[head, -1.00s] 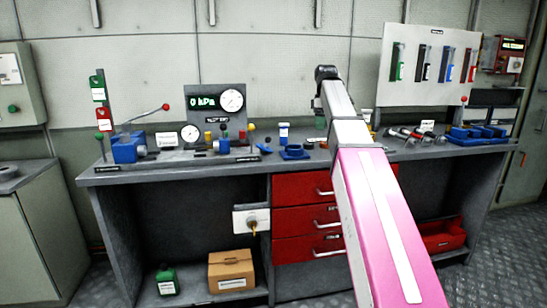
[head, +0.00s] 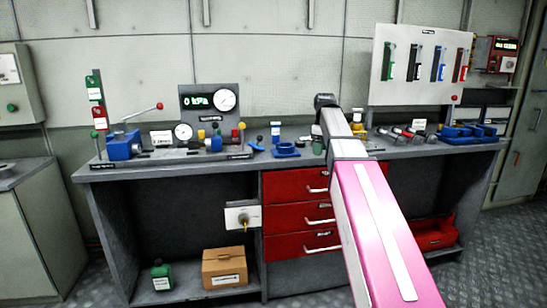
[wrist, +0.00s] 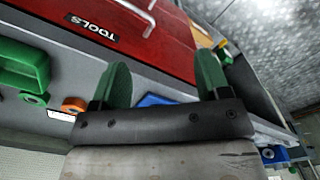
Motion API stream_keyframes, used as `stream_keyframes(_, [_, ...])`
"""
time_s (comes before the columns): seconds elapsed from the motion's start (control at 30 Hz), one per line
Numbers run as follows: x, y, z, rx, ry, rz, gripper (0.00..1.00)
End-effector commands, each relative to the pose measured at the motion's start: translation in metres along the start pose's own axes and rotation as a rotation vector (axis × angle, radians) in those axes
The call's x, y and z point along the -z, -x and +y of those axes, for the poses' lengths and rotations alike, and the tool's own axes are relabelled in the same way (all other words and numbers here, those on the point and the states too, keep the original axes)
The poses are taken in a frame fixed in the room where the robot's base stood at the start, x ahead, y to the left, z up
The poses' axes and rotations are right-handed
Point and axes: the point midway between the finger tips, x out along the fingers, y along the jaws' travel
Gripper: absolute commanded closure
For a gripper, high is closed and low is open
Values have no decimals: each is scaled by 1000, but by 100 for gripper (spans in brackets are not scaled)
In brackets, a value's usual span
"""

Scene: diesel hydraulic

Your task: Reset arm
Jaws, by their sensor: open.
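My arm (head: 375,230), with a pink link and a pale forearm, reaches up and forward over the front of the workbench in the head view. Its far end bends at a dark joint (head: 325,100) in front of the wall; my gripper is hidden there. In the wrist view my gripper (wrist: 163,82) shows two green fingers spread apart with nothing held between them. A blue item (wrist: 158,99) shows past the gap, apart from the fingers. A red drawer front labelled TOOLS (wrist: 125,35) appears upside down beyond them.
The grey workbench (head: 120,173) carries a gauge panel (head: 209,102), a blue hand pump (head: 123,147) and blue trays (head: 468,132). Red drawers (head: 290,217) sit below. A cardboard box (head: 224,267) and green can (head: 161,277) stand on the lower shelf. A cabinet (head: 40,225) is at left.

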Motion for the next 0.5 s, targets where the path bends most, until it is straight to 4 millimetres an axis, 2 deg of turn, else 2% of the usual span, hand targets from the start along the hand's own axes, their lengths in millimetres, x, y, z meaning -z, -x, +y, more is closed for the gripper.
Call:
stream_keyframes(0.03, [-3, -18, -5, 3, -24, -2, 31])
stream_keyframes(0.27, [-16, -106, -22, 4, -185, -3, 31])
stream_keyframes(0.5, [-36, -196, -49, 3, -370, -2, 31])
